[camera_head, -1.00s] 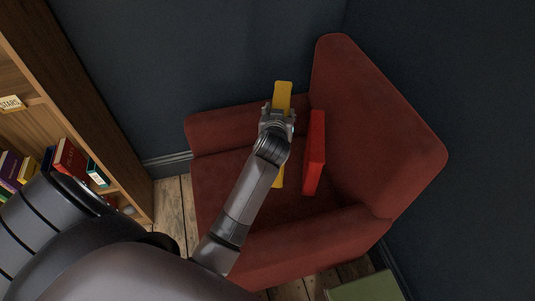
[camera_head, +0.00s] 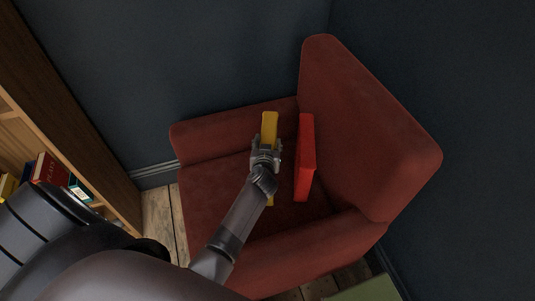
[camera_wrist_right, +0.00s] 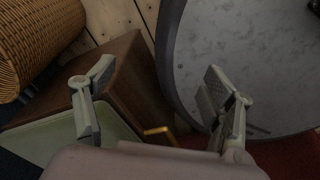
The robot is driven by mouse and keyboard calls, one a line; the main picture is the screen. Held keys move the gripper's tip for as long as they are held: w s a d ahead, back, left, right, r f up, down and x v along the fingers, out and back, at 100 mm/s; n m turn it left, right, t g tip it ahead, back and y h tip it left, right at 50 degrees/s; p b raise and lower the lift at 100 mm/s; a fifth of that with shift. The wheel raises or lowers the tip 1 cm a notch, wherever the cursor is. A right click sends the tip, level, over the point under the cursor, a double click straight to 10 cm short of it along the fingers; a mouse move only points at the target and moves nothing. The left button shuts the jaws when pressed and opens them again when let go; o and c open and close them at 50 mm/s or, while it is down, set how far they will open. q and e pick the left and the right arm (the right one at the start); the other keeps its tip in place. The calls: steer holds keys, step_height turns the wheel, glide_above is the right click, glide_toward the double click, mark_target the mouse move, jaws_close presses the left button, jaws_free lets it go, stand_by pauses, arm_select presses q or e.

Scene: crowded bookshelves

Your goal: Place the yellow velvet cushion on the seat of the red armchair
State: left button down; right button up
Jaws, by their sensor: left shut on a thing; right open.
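The red armchair (camera_head: 368,150) stands in the corner in the head view. My left gripper (camera_head: 266,146) is shut on the yellow velvet cushion (camera_head: 269,126), which shows as a narrow yellow strip above and below the gripper. The cushion is held on edge over the seat (camera_head: 215,190); I cannot tell whether it touches the seat. A bright red cushion-like thing (camera_head: 304,160) stands upright on the seat just right of the yellow cushion, near the backrest. My right gripper (camera_wrist_right: 157,88) is open and empty in the right wrist view.
A wooden bookshelf (camera_head: 75,130) with several books is at the left. A green surface (camera_head: 365,290) shows at the bottom right. The right wrist view shows a wicker basket (camera_wrist_right: 35,40), a brown box-like piece (camera_wrist_right: 135,75) and a round grey surface (camera_wrist_right: 240,60).

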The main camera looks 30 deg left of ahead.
arm_select(q)
steer(key=shift+w+f+b, duration=0.1)
steer(key=shift+f+b, duration=0.65)
steer(key=shift+f, duration=1.4)
steer(key=shift+f, duration=0.2)
steer(key=c, duration=0.8)
jaws_free()
steer(key=shift+o, duration=0.2)
